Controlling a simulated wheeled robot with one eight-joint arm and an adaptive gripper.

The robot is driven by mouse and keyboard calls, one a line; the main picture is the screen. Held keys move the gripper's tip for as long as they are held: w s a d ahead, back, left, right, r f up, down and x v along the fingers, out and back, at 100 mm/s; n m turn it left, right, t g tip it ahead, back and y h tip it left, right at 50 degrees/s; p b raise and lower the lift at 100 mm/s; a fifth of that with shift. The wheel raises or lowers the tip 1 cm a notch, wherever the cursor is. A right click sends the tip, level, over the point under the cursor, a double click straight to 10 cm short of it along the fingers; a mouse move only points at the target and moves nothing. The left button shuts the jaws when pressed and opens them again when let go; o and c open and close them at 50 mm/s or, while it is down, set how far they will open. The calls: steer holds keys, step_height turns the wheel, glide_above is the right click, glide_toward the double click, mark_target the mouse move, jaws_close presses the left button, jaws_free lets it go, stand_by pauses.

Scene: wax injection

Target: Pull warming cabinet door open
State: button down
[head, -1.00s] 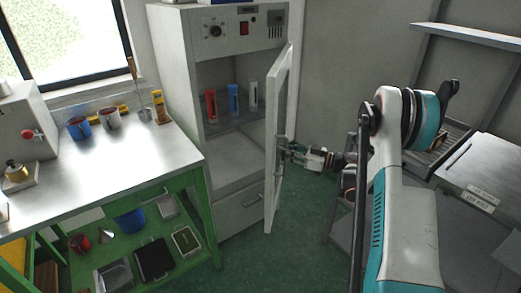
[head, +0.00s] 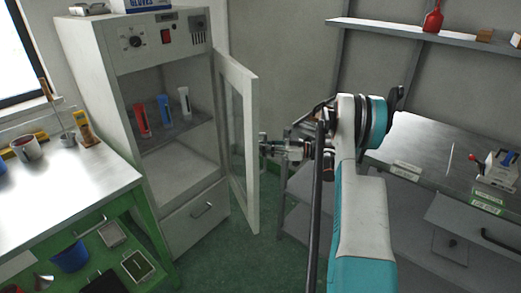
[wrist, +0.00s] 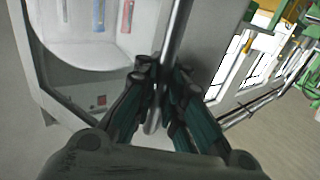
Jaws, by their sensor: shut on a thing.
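The warming cabinet (head: 85,65) stands at the left of the head view. Its framed glass door (head: 252,150) is swung out to the right, and the inside shows. My gripper (head: 268,148) is at the door's outer edge, on the side facing away from the interior. In the wrist view my gripper (wrist: 160,85) is shut on the metal bar of the door handle (wrist: 178,35), which passes between its fingers. Red, blue and white tubes (head: 163,107) stand on the cabinet's shelf; they also show in the wrist view (wrist: 98,14).
A green bench with a metal top (head: 75,185) stands left of the cabinet. A grey table (head: 430,150) is at the right, under a wall shelf (head: 390,28). Green floor (head: 225,262) is free in front of the cabinet. A closed drawer (head: 195,220) is below the opening.

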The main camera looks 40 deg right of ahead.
steer(key=shift+s+f, duration=0.15)
steer(key=shift+s, duration=0.05)
steer(key=c, duration=1.7)
jaws_free()
steer(key=shift+s+d, duration=0.1)
steer(key=shift+s, duration=0.05)
steer(key=shift+o, duration=0.2)
steer(key=v, duration=0.7)
steer(key=shift+d, duration=0.1)
